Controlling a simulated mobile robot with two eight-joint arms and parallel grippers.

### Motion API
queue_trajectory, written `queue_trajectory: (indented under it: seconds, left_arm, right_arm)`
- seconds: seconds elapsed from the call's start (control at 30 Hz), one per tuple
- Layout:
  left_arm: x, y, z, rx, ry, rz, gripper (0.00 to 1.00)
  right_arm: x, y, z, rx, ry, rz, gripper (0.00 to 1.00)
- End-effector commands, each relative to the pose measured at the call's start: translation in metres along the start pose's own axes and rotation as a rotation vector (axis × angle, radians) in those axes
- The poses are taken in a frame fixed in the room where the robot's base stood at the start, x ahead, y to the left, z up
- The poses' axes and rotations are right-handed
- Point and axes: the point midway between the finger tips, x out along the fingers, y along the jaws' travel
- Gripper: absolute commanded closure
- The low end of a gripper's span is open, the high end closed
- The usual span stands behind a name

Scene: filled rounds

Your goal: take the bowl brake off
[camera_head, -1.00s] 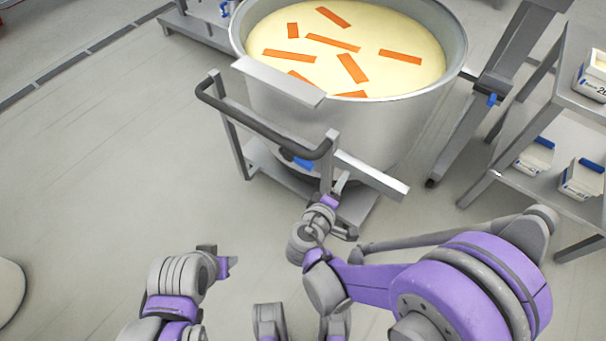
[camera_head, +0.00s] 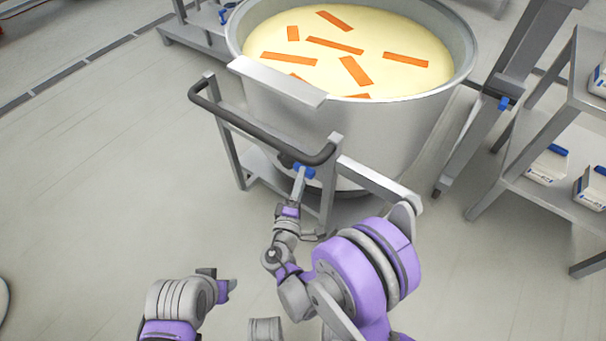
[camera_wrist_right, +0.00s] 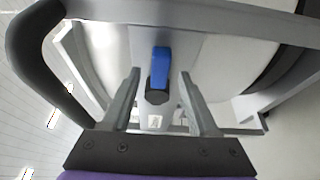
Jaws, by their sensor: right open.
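The bowl (camera_head: 370,125) is a big steel tub of pale dough with orange strips, standing on a wheeled frame with a dark push handle (camera_head: 262,132). The blue brake lever (camera_head: 304,171) is low on the frame, below the handle; in the right wrist view the lever (camera_wrist_right: 160,67) stands upright with a dark base. My right gripper (camera_head: 298,187) is at the lever. In its wrist view the open fingers (camera_wrist_right: 160,77) show on either side of the lever, touching neither side visibly. My left gripper (camera_head: 225,287) is low and left, away from the bowl; its jaws are unclear.
A grey post (camera_head: 480,125) with a blue part stands right of the bowl. A metal shelf (camera_head: 530,197) with white boxes is farther right. Another wheeled frame (camera_head: 195,35) is at the back left.

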Motion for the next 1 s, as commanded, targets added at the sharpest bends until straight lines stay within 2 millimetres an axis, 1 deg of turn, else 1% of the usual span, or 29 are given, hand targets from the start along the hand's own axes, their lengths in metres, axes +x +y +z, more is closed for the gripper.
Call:
queue_trajectory:
  seconds: [0.03, 0.1, 0.2, 0.33, 0.53, 0.57, 0.6, 0.67, 0.8, 0.87, 0.9, 1.0]
  left_arm:
    - [0.001, 0.000, 0.000, 0.000, 0.000, 0.000, 0.50]
    - [0.002, 0.000, 0.001, 0.000, -0.001, 0.000, 0.50]
    - [0.003, 0.000, 0.001, 0.000, -0.001, 0.000, 0.50]
    - [0.003, 0.000, 0.001, 0.000, -0.001, 0.000, 0.50]
    - [0.003, 0.000, 0.001, 0.000, -0.001, 0.000, 0.50]
    - [0.003, 0.000, 0.001, 0.000, -0.001, 0.000, 0.50]
    - [0.003, 0.000, 0.001, 0.000, -0.001, 0.000, 0.50]
    - [0.003, 0.000, 0.001, 0.000, -0.001, 0.000, 0.50]
    - [0.003, 0.000, 0.001, 0.000, -0.001, 0.000, 0.50]
    - [0.003, 0.000, 0.001, 0.000, -0.001, 0.000, 0.50]
    - [0.003, 0.000, 0.001, 0.000, -0.001, 0.000, 0.50]
    - [0.003, 0.000, 0.001, 0.000, -0.001, 0.000, 0.50]
  right_arm:
    - [0.008, -0.001, 0.001, 0.000, -0.002, 0.000, 0.40]
    - [0.016, -0.001, 0.000, 0.001, -0.001, 0.000, 0.40]
    - [0.023, 0.000, 0.001, 0.000, -0.001, 0.000, 0.40]
    - [0.027, 0.000, 0.000, 0.000, 0.000, 0.000, 0.40]
    - [0.027, 0.000, 0.000, 0.001, 0.000, 0.000, 0.40]
    - [0.027, 0.000, 0.000, 0.001, 0.000, 0.000, 0.44]
    - [0.027, 0.000, 0.000, 0.001, 0.000, 0.000, 0.51]
    - [0.027, 0.000, 0.000, 0.001, 0.000, 0.000, 0.62]
    - [0.027, 0.000, 0.000, 0.001, 0.000, 0.000, 0.87]
    - [0.027, 0.000, 0.000, 0.001, 0.000, 0.000, 0.98]
    - [0.027, 0.000, 0.000, 0.001, 0.000, 0.000, 1.00]
    - [0.027, 0.000, 0.000, 0.001, 0.000, 0.000, 1.00]
